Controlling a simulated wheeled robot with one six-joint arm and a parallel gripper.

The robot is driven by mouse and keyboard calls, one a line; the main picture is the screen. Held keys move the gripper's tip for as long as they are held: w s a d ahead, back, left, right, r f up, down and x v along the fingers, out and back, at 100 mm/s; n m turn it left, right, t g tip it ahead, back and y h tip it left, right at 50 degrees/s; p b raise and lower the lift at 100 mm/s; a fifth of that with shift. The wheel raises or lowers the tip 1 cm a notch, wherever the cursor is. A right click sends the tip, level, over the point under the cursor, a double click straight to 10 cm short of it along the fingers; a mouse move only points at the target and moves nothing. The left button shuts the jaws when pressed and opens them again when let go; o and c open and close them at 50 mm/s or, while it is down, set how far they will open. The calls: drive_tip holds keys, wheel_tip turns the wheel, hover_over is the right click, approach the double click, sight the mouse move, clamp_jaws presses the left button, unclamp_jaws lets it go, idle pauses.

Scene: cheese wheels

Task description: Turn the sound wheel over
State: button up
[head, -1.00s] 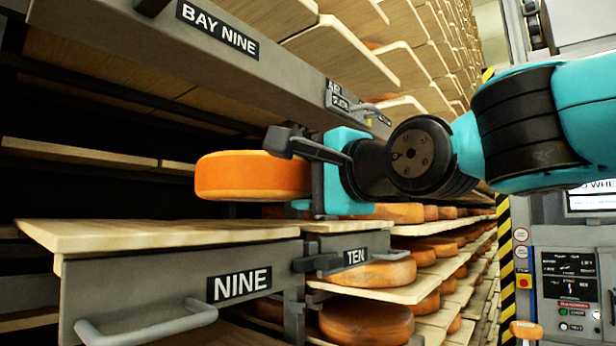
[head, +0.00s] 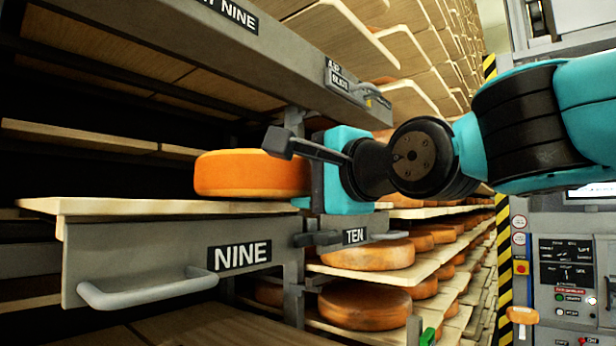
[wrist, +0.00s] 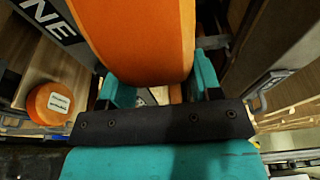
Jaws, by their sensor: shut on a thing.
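An orange cheese wheel (head: 253,174) lies flat, level with the NINE board (head: 150,207). My gripper (head: 315,170) is shut on its right side. The wheel's underside is very close to the board; I cannot tell whether it touches. In the wrist view the orange wheel (wrist: 140,40) stands between the two teal fingers of my gripper (wrist: 160,85). The wheel's far side and underside are hidden.
The NINE shelf front has a grey handle (head: 150,288). A grey beam (head: 250,55) runs above the wheel. Several wheels, such as one on a lower board (head: 365,305), sit to the right. A control panel (head: 567,275) stands at far right. A labelled wheel (wrist: 58,103) shows in the wrist view.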

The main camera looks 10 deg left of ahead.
idle(0.4)
drive_tip(key=o, duration=1.6)
drive_tip(key=shift+f+b, duration=0.3)
drive_tip(key=shift+b, duration=0.05)
